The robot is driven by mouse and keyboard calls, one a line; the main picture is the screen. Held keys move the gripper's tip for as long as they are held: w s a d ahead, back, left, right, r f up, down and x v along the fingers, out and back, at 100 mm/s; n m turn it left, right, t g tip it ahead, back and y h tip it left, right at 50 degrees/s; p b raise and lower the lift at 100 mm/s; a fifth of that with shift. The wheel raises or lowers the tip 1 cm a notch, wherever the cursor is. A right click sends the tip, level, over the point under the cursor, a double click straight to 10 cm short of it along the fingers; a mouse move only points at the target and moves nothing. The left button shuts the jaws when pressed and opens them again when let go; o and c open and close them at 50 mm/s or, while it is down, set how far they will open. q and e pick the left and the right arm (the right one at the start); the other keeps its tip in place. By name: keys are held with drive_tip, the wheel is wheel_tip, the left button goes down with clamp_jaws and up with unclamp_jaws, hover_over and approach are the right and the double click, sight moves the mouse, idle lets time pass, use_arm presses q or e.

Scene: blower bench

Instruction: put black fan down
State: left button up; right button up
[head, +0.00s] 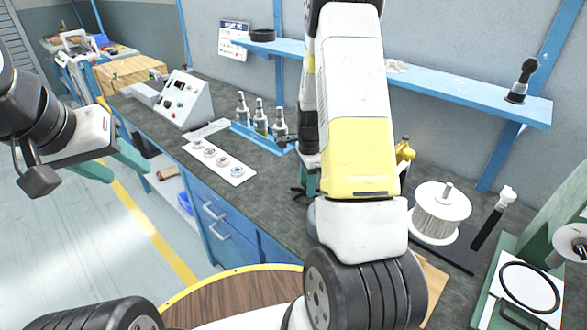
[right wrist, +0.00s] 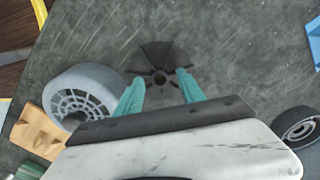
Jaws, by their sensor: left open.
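In the head view my right arm hides most of this gripper. My left gripper (head: 128,174) is open and empty, over the floor left of the bench.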

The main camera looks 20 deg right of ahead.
drive_tip(key=shift+r, duration=0.1)
wheel_tip(320, 180, up, 13)
drive_tip(key=s+a+r+n+t+y, duration=0.1)
drive_tip(key=s+a+r+n+t, duration=0.15)
drive_tip(key=s+r+n, duration=0.35)
drive_tip(key=s+a+r+n+t, duration=0.1)
drive_tip(key=s+a+r+n, duration=0.25)
drive_tip(key=r, duration=0.35)
drive_tip(key=s+a+r+n+t, duration=0.1)
drive_tip(key=s+a+r+n, duration=0.1)
drive_tip(key=s+n, duration=0.2)
drive_tip(key=s+a+r+n+t+y, duration=0.1)
drive_tip(key=s+a+r+n, duration=0.1)
drive_tip(key=s+n, duration=0.3)
drive_tip(key=shift+s+a+r+t, duration=0.4)
drive_tip(key=shift+s+a, duration=0.4)
drive_tip(key=shift+s, duration=1)
